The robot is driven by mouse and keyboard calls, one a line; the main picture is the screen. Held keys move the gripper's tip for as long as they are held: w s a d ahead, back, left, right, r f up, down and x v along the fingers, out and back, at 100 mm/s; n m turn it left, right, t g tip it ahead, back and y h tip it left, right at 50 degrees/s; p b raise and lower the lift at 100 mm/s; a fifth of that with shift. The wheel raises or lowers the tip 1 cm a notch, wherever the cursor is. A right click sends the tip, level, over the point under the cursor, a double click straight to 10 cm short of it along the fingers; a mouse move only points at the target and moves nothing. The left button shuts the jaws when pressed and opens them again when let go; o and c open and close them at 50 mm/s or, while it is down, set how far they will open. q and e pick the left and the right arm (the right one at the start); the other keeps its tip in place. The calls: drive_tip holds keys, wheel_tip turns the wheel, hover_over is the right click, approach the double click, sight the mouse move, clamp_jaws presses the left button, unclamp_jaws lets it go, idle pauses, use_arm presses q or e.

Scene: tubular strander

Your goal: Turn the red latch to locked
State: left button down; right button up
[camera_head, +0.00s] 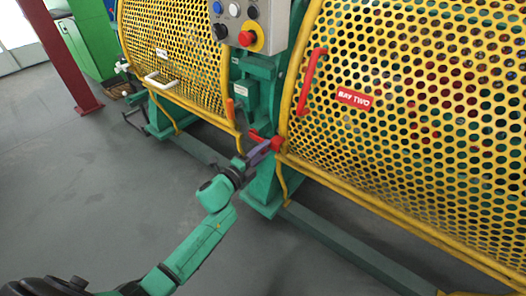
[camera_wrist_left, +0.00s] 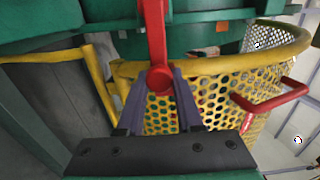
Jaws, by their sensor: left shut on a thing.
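The red latch (camera_head: 258,136) sits at the lower left corner of the yellow mesh guard marked BAY TWO (camera_head: 420,100), against the green frame. It lies roughly sideways in the head view. In the left wrist view the red latch (camera_wrist_left: 156,35) is a bar running up from a round red end (camera_wrist_left: 160,79). My left gripper (camera_head: 268,146) reaches it from below. Its two purple-grey fingers (camera_wrist_left: 160,84) stand on either side of the round red end and are shut on the latch. My right gripper is in neither view.
A red handle (camera_head: 311,80) is fixed on the guard above the latch. A second yellow mesh guard (camera_head: 185,50) with a white handle (camera_head: 158,80) and an orange lever (camera_head: 230,109) stands to the left. A control box with a red button (camera_head: 247,38) hangs above. Grey floor (camera_head: 110,180) is clear.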

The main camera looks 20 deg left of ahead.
use_arm(q)
drive_tip(key=shift+f, duration=0.15)
drive_tip(key=c, duration=0.6)
unclamp_jaws()
drive_tip(key=shift+o, duration=0.2)
drive_tip(key=shift+s+a, duration=0.1)
drive_tip(key=p+v, duration=0.1)
drive_tip(key=v, duration=1.3)
drive_tip(key=shift+s, duration=0.2)
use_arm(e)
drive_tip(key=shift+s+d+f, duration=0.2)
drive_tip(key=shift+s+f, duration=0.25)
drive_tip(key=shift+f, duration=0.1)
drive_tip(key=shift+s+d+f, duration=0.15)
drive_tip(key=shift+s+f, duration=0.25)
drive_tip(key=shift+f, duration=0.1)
